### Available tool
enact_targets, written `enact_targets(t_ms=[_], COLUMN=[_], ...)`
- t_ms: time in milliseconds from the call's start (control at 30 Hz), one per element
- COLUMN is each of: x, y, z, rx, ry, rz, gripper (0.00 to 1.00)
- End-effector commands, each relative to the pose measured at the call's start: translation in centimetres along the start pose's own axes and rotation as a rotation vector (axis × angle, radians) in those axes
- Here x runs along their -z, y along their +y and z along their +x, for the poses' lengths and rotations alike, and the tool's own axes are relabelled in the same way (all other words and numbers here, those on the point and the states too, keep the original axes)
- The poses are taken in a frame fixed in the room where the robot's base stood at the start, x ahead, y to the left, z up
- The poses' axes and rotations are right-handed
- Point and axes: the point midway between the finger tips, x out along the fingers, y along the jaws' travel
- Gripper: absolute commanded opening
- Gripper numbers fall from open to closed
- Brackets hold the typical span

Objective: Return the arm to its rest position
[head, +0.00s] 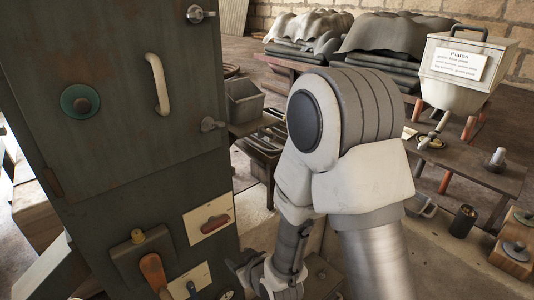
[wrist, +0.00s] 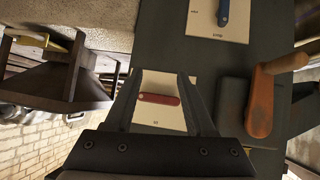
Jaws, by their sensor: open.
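My arm (head: 345,150) is bent in the middle of the head view, its large white elbow raised in front of the room. My gripper (head: 235,265) is low, close to the front of the dark cabinet. In the wrist view my gripper (wrist: 160,80) has its two dark fingers spread, with nothing held. A red handle (wrist: 158,99) on a cream plate shows between the fingers. It also shows in the head view (head: 215,223), above and left of my gripper. I cannot tell whether a finger touches the cabinet.
The dark cabinet (head: 115,110) fills the left. It carries an orange lever (head: 153,272) and a blue lever (wrist: 223,12). A low table (head: 475,172) with small parts and a lidded white bin (head: 462,72) stand at right. Covered stacks (head: 390,45) are behind.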

Motion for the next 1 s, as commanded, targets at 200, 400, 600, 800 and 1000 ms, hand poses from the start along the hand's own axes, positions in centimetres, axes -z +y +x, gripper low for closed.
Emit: enact_targets(t_ms=[200, 400, 600, 800, 1000], x=[4.6, 7.6, 9.7, 10.9, 11.3], y=[4.6, 8.0, 10.6, 12.0, 12.2], z=[-4.5, -9.7, -15.9, -22.8, -30.1], rx=[-0.075, -0.14, -0.203, -0.257, -0.301], ry=[-0.078, -0.155, -0.23, -0.3, -0.364], rz=[0.038, 0.094, 0.168, 0.257, 0.357], gripper=[0.55, 0.55, 0.55, 0.55, 0.55])
